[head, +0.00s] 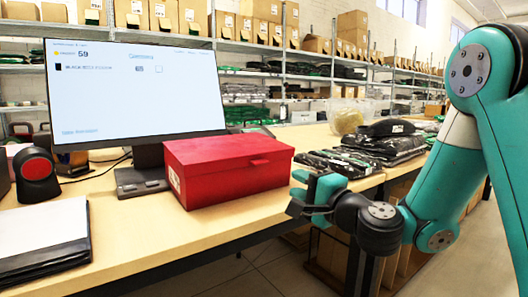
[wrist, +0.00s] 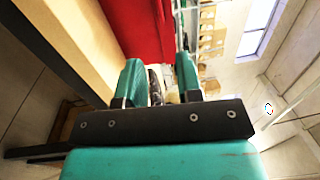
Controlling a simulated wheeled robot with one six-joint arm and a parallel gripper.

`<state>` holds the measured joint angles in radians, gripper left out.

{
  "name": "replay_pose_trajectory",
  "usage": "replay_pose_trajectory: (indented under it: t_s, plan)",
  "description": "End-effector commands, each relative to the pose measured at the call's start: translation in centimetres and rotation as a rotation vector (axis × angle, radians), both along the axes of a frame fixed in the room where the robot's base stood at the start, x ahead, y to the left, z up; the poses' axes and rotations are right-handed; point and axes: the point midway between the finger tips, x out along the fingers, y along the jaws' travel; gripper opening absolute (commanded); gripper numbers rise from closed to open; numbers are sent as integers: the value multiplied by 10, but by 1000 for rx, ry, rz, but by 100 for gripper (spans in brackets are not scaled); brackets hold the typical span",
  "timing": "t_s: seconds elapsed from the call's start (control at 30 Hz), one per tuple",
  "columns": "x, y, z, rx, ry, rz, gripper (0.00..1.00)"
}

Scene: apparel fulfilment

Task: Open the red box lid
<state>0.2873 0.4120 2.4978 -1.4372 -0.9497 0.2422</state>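The red box (head: 225,168) sits on the wooden table in front of the monitor, its lid (head: 228,148) shut. My gripper (head: 297,200) is in front of the box's right end, near the table's front edge, apart from the box. In the wrist view my gripper's two teal fingers (wrist: 158,80) stand apart with nothing between them. The red box (wrist: 140,28) shows beyond them, partly hidden by the left finger.
A monitor (head: 140,90) stands behind the box. A scanner (head: 36,175) and a black folder with white paper (head: 45,235) are at the left. Packed dark garments (head: 375,148) lie right of the box. The table (head: 150,235) is bare in front of the box.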

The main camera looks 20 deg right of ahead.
Motion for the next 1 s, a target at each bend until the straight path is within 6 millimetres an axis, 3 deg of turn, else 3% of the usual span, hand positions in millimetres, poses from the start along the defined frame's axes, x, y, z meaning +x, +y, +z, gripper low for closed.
replay_pose_trajectory:
  t_s: [0.03, 0.3, 0.5, 0.7, 1.0]
  plan:
    - [12, 7, 9, -1, 0, 8, 33]
    - [69, 27, 17, -1, -2, 6, 33]
    - [102, 37, 18, -3, -2, 5, 33]
    - [118, 42, 16, -2, -2, 2, 33]
    - [121, 43, 15, 0, -2, 2, 33]
